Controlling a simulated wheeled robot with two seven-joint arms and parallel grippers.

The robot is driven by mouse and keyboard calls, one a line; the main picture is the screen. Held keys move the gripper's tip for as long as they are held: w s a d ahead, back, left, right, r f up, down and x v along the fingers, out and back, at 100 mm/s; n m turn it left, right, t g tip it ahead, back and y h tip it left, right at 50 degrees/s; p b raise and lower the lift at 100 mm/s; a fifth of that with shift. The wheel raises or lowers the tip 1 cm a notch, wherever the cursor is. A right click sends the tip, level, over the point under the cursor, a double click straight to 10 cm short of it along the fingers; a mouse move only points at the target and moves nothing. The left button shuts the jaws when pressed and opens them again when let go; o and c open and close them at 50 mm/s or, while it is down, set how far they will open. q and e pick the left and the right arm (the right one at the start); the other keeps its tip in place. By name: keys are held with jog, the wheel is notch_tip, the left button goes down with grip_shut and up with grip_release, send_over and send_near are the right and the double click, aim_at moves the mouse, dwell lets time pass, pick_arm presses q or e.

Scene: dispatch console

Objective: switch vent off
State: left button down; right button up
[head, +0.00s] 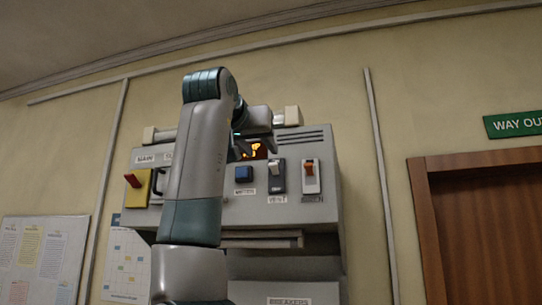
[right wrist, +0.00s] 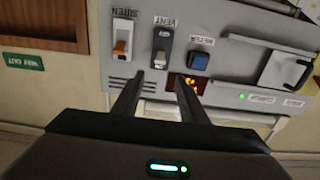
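The vent switch (head: 276,177) is a dark plate with a pale lever on the grey console (head: 325,160). Its lever sits toward the plate's upper end. In the upside-down right wrist view the switch (right wrist: 163,45) shows beside its VENT label, just beyond the fingertips. My right gripper (head: 256,150) is in front of the console by the lit display, slightly above and left of the vent switch. In the wrist view its fingers (right wrist: 158,86) are apart with nothing between them. No contact with the switch shows. My left gripper is out of view.
The siren switch (head: 311,177), with an orange lever, is right of the vent switch. A blue meter button (head: 243,174) is to its left. A lit orange display (head: 258,151) sits above. A red lever on a yellow plate (head: 137,187) is far left. A brown door (head: 485,225) stands right.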

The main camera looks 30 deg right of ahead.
aim_at(273, 163)
jog(key=p+x, duration=0.4)
jog(key=x, duration=0.6)
jog(key=shift+w+d+p, duration=0.15)
jog(key=shift+p, duration=0.2)
jog(key=shift+c, duration=0.6)
grip_shut()
